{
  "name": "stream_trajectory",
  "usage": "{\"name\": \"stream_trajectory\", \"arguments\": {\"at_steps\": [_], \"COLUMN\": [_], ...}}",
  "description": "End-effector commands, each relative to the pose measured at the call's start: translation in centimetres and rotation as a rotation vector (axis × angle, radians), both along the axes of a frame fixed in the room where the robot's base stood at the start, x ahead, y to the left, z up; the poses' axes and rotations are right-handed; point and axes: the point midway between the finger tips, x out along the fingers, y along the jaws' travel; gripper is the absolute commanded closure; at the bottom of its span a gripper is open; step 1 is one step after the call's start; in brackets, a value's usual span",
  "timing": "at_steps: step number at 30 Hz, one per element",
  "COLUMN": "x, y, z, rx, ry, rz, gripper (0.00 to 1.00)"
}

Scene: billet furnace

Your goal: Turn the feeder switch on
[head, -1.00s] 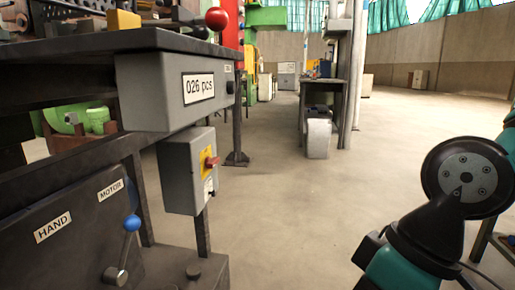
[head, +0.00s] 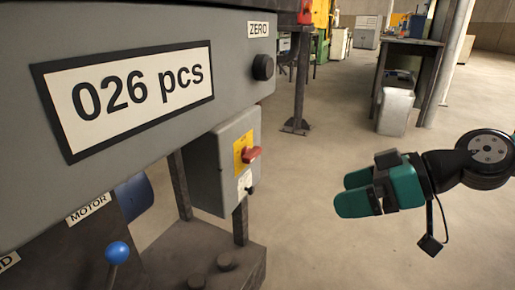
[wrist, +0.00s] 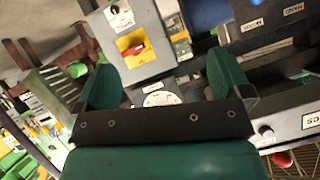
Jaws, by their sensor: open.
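A red switch handle (head: 252,154) on a yellow plate sits on the front of a grey box (head: 210,172) left of centre in the head view. A white plate with a small black knob (head: 250,190) is below it. No label naming the feeder is readable. The red handle (wrist: 133,50) also shows in the wrist view, on the grey box (wrist: 152,65), ahead of and between the fingers. My gripper (head: 348,192) is open and empty, to the right of the box and apart from it. In the wrist view its two green fingers (wrist: 163,80) are spread wide.
A counter panel (head: 232,70) reading 026 pcs, with a black ZERO knob (head: 263,67), overhangs the switch box. A blue-ball lever (head: 117,252) stands below at left. Open floor (head: 315,240) lies right of the box.

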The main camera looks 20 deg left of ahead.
Motion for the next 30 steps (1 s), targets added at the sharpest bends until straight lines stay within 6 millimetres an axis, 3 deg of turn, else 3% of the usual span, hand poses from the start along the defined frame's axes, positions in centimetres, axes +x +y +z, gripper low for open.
{"name": "stream_trajectory", "arguments": {"at_steps": [3,10,16,20,30], "x": [4.1,8.6,9.6,9.7,10.1], "y": [2.5,4.1,4.7,6.5,14.1], "z": [-1.1,-3.2,-3.9,-4.0,-4.1], "rx": [0.202,0.458,0.520,0.520,0.521], "ry": [-0.100,-0.253,-0.296,-0.299,-0.297], "rz": [0.028,-0.016,-0.041,-0.039,-0.037], "gripper": [0.04,0.04,0.04,0.04,0.04]}}
